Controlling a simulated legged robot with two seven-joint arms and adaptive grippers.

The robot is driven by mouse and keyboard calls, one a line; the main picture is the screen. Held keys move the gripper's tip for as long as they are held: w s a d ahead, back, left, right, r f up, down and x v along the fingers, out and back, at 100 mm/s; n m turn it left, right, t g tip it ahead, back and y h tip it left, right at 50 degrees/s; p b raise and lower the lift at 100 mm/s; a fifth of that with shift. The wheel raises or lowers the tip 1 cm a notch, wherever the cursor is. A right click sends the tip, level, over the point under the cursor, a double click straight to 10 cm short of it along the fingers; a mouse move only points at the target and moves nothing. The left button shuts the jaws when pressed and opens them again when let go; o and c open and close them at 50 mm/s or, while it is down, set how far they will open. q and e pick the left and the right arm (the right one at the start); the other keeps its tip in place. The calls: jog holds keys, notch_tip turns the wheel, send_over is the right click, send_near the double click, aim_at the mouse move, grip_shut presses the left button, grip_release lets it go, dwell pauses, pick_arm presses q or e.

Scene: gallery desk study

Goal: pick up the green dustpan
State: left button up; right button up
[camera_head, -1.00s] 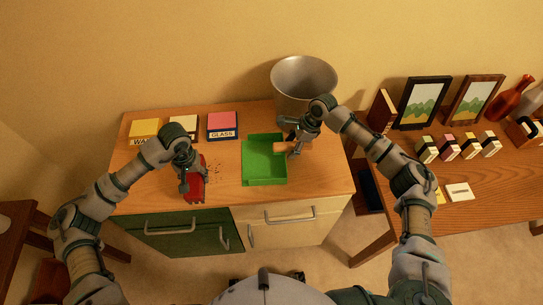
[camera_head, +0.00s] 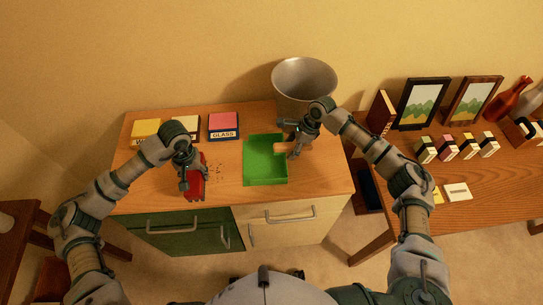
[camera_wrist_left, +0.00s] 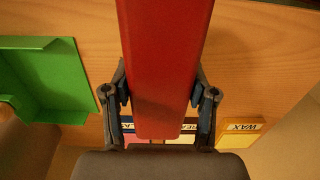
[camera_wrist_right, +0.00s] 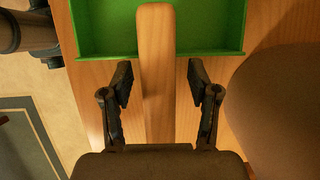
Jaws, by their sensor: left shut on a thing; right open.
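The green dustpan (camera_head: 265,160) lies on the wooden cabinet top, with its wooden handle (camera_wrist_right: 155,75) pointing right. My right gripper (camera_head: 290,143) is open, with its fingers (camera_wrist_right: 160,85) on either side of the handle and apart from it in the right wrist view. My left gripper (camera_head: 188,178) is shut on a red brush (camera_head: 197,187), left of the dustpan. In the left wrist view the red brush block (camera_wrist_left: 163,70) lies between the fingers, and part of the dustpan (camera_wrist_left: 45,75) shows at left. The brush's underside is hidden.
Dark crumbs (camera_head: 215,169) lie between brush and dustpan. Yellow, white and pink labelled boxes (camera_head: 223,122) line the back left. A metal bin (camera_head: 303,80) stands behind the right arm. A side table (camera_head: 480,200) at right holds frames, small boxes and bottles.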

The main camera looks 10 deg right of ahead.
pick_arm(q)
jog(key=shift+a, duration=0.2)
pick_arm(e)
jog(key=shift+a, duration=0.2)
pick_arm(q)
jog(key=shift+d, duration=0.1)
pick_arm(e)
jog(key=shift+d, duration=0.1)
grip_shut()
